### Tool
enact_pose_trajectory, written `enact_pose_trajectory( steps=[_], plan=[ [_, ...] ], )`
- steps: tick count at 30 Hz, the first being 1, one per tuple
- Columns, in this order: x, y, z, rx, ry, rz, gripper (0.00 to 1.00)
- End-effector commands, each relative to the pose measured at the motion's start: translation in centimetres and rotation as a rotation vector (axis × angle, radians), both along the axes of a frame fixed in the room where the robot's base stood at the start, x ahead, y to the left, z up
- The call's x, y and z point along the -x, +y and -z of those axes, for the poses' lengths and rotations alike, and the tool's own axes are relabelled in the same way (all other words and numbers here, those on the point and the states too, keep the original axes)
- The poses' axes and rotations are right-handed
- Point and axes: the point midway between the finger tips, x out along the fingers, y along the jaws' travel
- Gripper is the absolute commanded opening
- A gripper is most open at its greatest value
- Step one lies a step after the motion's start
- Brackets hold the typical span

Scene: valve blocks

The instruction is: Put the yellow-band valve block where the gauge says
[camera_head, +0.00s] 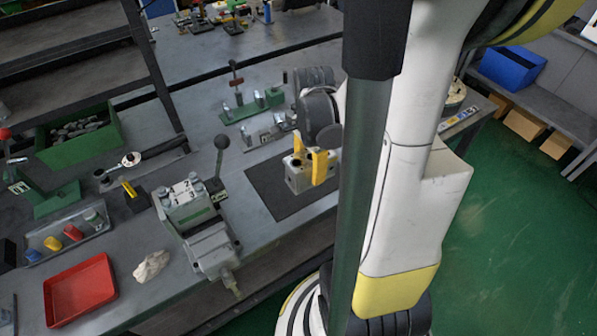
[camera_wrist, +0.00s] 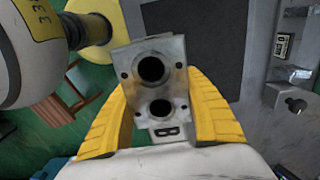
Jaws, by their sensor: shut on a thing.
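My gripper (camera_head: 312,166) has yellow fingers and is shut on a grey metal valve block (camera_head: 296,178) above the dark mat (camera_head: 272,200) on the bench. In the wrist view the fingers of my gripper (camera_wrist: 160,115) press on both sides of the valve block (camera_wrist: 152,70), which shows two dark round bores. I cannot make out a yellow band on it, as the fingers cover its sides. A small round pale dial (camera_head: 131,159) stands on the left of the bench; its reading is too small to tell.
A grey vise (camera_head: 212,250) and a block with a black-knobbed lever (camera_head: 221,143) stand left of the mat. A red tray (camera_head: 80,290), a clear tray of coloured parts (camera_head: 70,233) and a green bin (camera_head: 78,138) lie further left. Green fixtures (camera_head: 250,108) stand behind the mat.

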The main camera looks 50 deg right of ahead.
Motion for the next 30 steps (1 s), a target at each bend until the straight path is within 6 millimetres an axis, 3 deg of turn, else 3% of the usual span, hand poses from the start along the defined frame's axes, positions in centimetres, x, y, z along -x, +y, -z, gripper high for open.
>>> enact_pose_trajectory(
  steps=[6,13,20,30],
  plan=[
    [-4.3,-2.1,3.2,0.0,0.0,-0.004,0.12],
    [-7.6,-3.8,5.3,0.0,0.0,-0.005,0.12],
    [-8.5,-4.3,5.9,0.0,0.0,-0.005,0.12],
    [-8.5,-4.2,9.8,0.0,0.0,-0.005,0.12]
  ],
)
